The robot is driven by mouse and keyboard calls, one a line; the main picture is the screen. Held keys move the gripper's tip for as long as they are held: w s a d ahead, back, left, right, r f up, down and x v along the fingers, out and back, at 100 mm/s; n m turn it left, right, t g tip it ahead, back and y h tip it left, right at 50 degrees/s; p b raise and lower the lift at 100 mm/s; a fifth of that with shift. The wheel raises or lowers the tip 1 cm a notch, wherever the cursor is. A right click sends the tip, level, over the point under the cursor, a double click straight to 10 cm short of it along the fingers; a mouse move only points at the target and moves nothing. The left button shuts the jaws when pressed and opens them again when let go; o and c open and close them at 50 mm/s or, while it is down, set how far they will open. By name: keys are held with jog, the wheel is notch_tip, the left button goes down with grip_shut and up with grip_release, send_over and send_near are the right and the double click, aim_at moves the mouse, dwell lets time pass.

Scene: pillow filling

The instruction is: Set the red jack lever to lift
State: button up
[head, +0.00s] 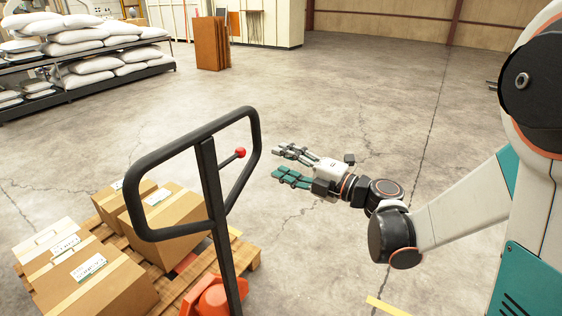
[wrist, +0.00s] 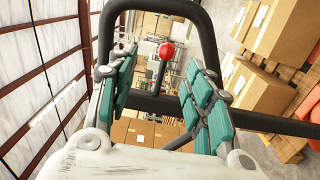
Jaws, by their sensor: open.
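The red jack lever (head: 240,152) is a short dark rod with a red ball knob, set inside the black loop handle (head: 140,165) of a pallet jack in the head view. My gripper (head: 282,165) is open and empty to the right of the handle, with its fingers pointing left toward the knob. In the wrist view the red knob (wrist: 167,50) shows between and beyond the two teal-padded fingers (wrist: 160,85). The fingers appear apart from the knob. The lever's set position cannot be read from these views.
Cardboard boxes (head: 98,283) sit on a wooden pallet (head: 248,255) over the orange jack base (head: 212,297). Shelves with white sacks (head: 80,40) stand at the back left. A brown panel stack (head: 210,43) stands behind. The concrete floor at centre and back right is clear.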

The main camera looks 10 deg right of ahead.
aim_at(240, 153)
jog(key=shift+n+g, duration=0.3)
jog(key=shift+s+a+f+x, duration=0.1)
jog(key=shift+f+x, duration=0.05)
jog(key=shift+x, duration=2.2)
jog(key=shift+s+a+f+x, duration=0.1)
jog(key=shift+f+x, duration=0.05)
jog(key=shift+x, duration=2.15)
jog(key=shift+s+a+f+x, duration=0.1)
jog(key=shift+f+x, duration=0.05)
jog(key=shift+x, duration=2.2)
jog(key=shift+c, duration=0.3)
jog(key=c, duration=0.9)
jog(key=shift+f, duration=0.1)
